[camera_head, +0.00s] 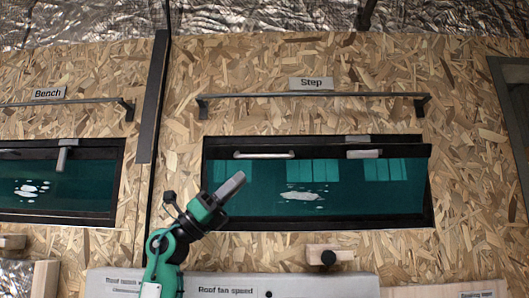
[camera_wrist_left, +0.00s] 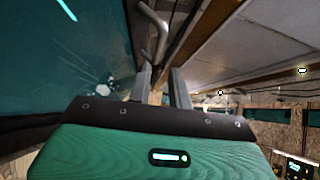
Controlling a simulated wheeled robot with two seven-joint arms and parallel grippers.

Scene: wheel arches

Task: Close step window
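The step window (camera_head: 300,200) is a wide teal pane in a black frame, under the "Step" label (camera_head: 311,84). The pane's upper right corner juts past the frame, so it looks partly open; how far I cannot tell. A pale bar handle (camera_head: 264,155) and a short latch-like piece (camera_head: 364,154) are near its top edge. My right gripper is not in view.
A grey rail (camera_head: 310,95) runs above the window. The bench window (camera_head: 60,190) is at left, beyond a dark vertical strip (camera_head: 153,100). Below are a wooden block with a black knob (camera_head: 328,257) and a labelled panel (camera_head: 230,285). Chipboard wall surrounds them.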

